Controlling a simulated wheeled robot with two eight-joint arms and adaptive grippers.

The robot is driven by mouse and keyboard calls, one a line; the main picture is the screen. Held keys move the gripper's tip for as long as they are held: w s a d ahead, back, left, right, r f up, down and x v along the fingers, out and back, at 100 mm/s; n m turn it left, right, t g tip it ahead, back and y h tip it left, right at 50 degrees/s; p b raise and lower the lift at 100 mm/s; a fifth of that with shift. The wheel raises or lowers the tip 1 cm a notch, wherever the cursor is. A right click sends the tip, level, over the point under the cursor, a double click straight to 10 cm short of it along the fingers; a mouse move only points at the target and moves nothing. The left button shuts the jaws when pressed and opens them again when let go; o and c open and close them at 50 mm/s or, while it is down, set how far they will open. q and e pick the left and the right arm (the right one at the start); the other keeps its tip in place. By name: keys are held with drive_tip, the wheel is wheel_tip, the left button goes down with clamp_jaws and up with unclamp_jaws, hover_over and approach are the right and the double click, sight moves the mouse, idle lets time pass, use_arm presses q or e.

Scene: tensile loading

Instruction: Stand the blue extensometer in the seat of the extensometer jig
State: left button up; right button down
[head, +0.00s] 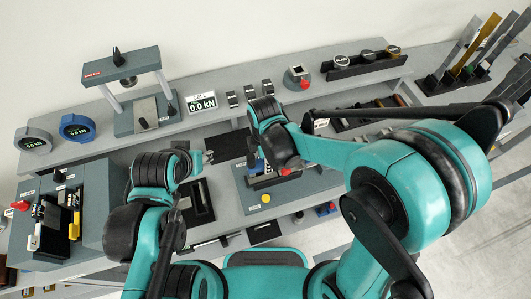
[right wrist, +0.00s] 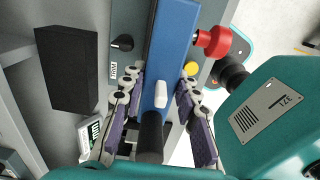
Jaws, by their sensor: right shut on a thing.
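The blue extensometer (right wrist: 172,45) is a long blue bar in the right wrist view, with a white peg and a black cylinder at its near end. My right gripper (right wrist: 160,108) has its pads on either side of it, shut on it. In the head view this gripper (head: 258,160) is above the grey jig plate (head: 315,184), mostly hidden by my arm. The plate carries a red knob (right wrist: 215,40) and a yellow button (head: 265,197). The seat, and whether the extensometer touches it, cannot be made out. My left gripper (head: 206,157) is left of the plate, its fingers unclear.
A black block (right wrist: 70,67) stands beside the jig in the right wrist view. A black tray (head: 199,203) lies left of the jig plate. The load frame (head: 124,72) and CELL display (head: 201,103) stand at the back. My right arm covers much of the right side.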

drive_tip(key=shift+f+b, duration=1.9)
drive_tip(key=shift+f, duration=0.05)
drive_tip(key=shift+f+b, duration=1.4)
drive_tip(key=shift+b, duration=0.1)
drive_tip(key=c, duration=1)
unclamp_jaws()
drive_tip(key=shift+c, duration=0.2)
drive_tip(key=shift+r, duration=0.1)
wheel_tip(320, 180, up, 12)
drive_tip(key=shift+f, duration=0.1)
